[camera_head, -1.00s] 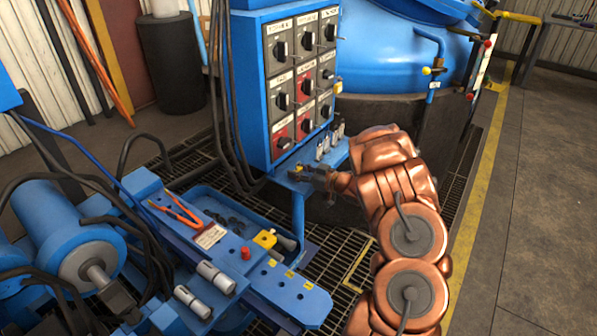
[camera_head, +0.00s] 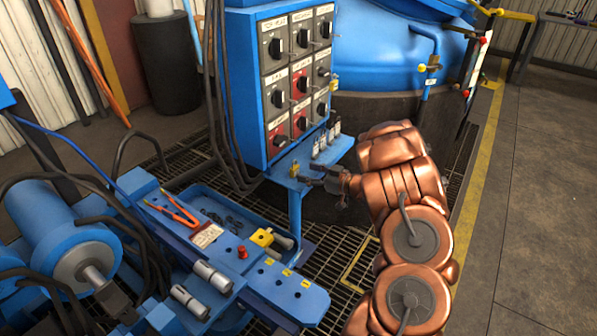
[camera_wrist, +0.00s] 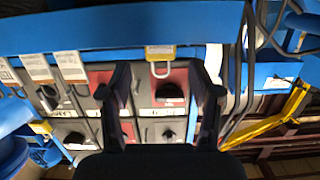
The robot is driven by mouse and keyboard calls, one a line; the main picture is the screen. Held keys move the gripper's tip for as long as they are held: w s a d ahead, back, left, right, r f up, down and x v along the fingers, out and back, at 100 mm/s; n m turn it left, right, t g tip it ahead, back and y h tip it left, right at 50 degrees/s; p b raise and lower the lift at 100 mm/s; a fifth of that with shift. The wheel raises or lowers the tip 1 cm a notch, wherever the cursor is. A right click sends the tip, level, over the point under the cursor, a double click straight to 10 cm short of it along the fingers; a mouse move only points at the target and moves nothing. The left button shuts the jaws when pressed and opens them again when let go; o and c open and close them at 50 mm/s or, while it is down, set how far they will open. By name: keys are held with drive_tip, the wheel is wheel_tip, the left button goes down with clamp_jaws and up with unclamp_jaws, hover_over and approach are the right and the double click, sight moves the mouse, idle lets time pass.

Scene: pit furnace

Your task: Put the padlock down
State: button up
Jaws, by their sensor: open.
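The yellow padlock (camera_head: 293,169) stands on the small blue shelf (camera_head: 318,166) below the switch panel. In the wrist view the padlock (camera_wrist: 160,52) shows its yellow body at the shelf edge, with its pale shackle in front of the switches. My gripper (camera_head: 312,180) is open and empty, just to the right of the padlock in the head view. In the wrist view its two dark fingers (camera_wrist: 162,82) are spread wide, with the padlock between their lines but beyond the tips. I see a gap between fingers and padlock.
Several small white-labelled items (camera_head: 326,142) stand at the shelf's back. The blue switch panel (camera_head: 298,75) rises behind, with another yellow item (camera_head: 334,86) on its side.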

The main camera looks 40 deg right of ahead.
drive_tip(key=v, duration=0.6)
drive_tip(key=w+d+r+m+g+h, duration=0.1)
drive_tip(key=w+d+r+g+h, duration=0.2)
drive_tip(key=w+d+r+h, duration=0.35)
drive_tip(key=s+a+r+m+g+h, duration=0.3)
drive_tip(key=s+r+m+g+h, duration=0.1)
drive_tip(key=s+r+h, duration=0.25)
drive_tip(key=s+a+f+g+y, duration=0.1)
drive_tip(key=s+a+g+y, duration=0.3)
drive_tip(key=s+a, duration=1.2)
drive_tip(key=s+a+f+n+g+y, duration=0.1)
drive_tip(key=s+a+g+y, duration=0.2)
drive_tip(key=s+a, duration=1.4)
drive_tip(key=a+g, duration=0.3)
drive_tip(key=a, duration=0.2)
drive_tip(key=shift+s+f+g+y, duration=0.2)
drive_tip(key=shift+f+g+y, duration=0.1)
drive_tip(key=shift+f+y, duration=0.1)
